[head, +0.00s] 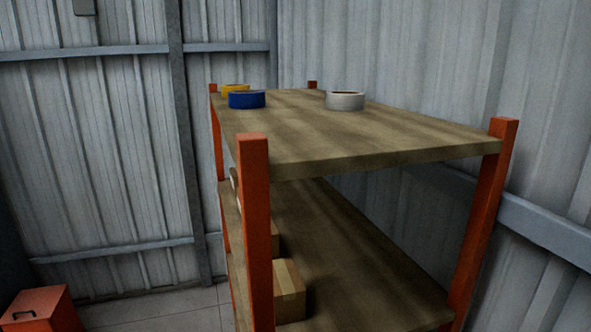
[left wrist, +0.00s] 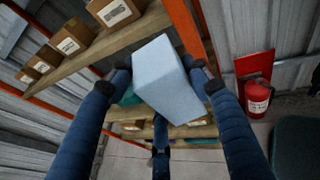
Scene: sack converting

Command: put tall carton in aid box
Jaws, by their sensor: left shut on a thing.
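A pale blue, box-shaped carton (left wrist: 163,88) is between the fingers of my left gripper (left wrist: 157,68) in the left wrist view. The gripper is shut on it, with one dark blue finger on each side. The carton looks tilted in the picture, and shelf boards show behind it. Neither this carton nor my grippers show in the head view. A red box with a dark handle (head: 42,311) is at the lower left of the head view, partly cut off; I cannot tell whether it is the aid box. My right gripper is not in view.
An orange-post rack with a wooden top shelf (head: 400,135) holds yellow (head: 233,90), blue (head: 246,99) and white (head: 345,100) tape rolls. Brown boxes (head: 289,290) sit on its lower shelf. In the left wrist view, labelled brown boxes (left wrist: 72,38) line a shelf and a fire extinguisher (left wrist: 258,97) is at right.

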